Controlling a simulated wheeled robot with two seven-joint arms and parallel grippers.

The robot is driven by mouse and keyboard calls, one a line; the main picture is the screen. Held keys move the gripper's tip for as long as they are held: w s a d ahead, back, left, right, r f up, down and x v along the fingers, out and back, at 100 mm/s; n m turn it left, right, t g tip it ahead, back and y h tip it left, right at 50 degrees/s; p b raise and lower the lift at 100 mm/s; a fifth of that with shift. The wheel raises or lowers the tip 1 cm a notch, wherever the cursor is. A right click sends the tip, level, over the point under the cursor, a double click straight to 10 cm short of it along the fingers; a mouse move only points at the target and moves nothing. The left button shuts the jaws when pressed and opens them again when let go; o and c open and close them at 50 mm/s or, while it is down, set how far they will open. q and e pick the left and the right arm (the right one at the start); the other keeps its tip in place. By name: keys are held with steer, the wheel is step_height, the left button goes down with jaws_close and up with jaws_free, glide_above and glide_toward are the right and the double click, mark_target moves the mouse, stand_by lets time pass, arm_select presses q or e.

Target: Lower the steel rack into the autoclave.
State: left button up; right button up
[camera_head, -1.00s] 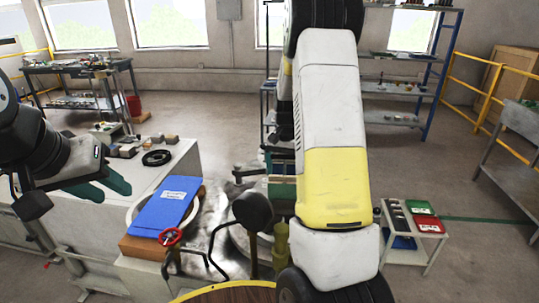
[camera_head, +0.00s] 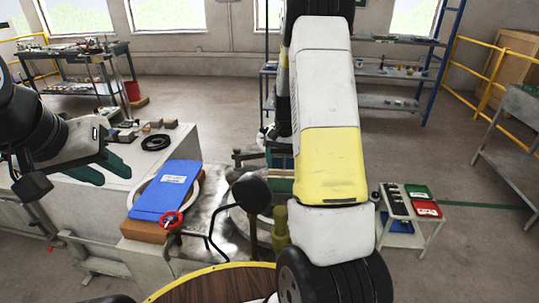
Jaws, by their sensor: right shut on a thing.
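My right gripper (camera_head: 280,163) is mostly hidden behind my own white and yellow arm; only its teal part shows. It is shut on the steel rack (camera_head: 246,155), of which a dark grey piece shows at its left. A round steel rim, apparently the autoclave (camera_head: 264,226), shows below, partly behind my arm. I cannot tell whether the rack touches it. My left gripper (camera_head: 102,172), with teal fingers, hangs empty over the pale bench at the left, its fingers apart.
A blue flat case (camera_head: 166,190) lies on a brown block (camera_head: 145,232) beside a red valve wheel (camera_head: 172,220). A black knob on a bent rod (camera_head: 250,191) stands before the rim. A round wooden top (camera_head: 215,284) fills the bottom; a small trolley (camera_head: 405,242) stands right.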

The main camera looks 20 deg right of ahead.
stand_by(0.4)
steer(key=shift+f, duration=0.45)
stand_by(0.5)
step_height(320, 180, down, 14)
steer(key=shift+r, duration=0.2)
stand_by(2.1)
stand_by(0.4)
